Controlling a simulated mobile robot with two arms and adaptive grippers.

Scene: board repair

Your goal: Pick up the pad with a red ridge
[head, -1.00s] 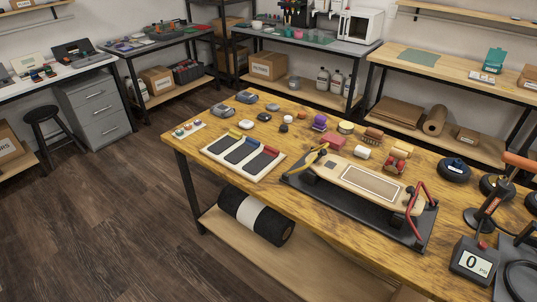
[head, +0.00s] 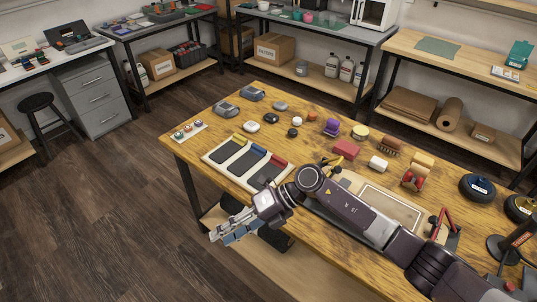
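The pad with a red ridge (head: 266,174) lies in a pale tray (head: 213,163) on the wooden workbench. It is dark, with the red ridge at its far end, and is the rightmost of three pads. My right gripper (head: 224,233) hangs in front of the bench's near edge, to the lower left of this pad and apart from it. No object shows in it, and its finger gap is too unclear to judge. My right forearm passes close to the tray's right end in the picture. My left gripper is out of view.
Beside it lie a blue-ridged pad (head: 246,158) and a yellow-ridged pad (head: 229,147). Small items, such as a red block (head: 346,149) and a white block (head: 378,163), stand behind. A black roll (head: 270,236) lies on the lower shelf.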

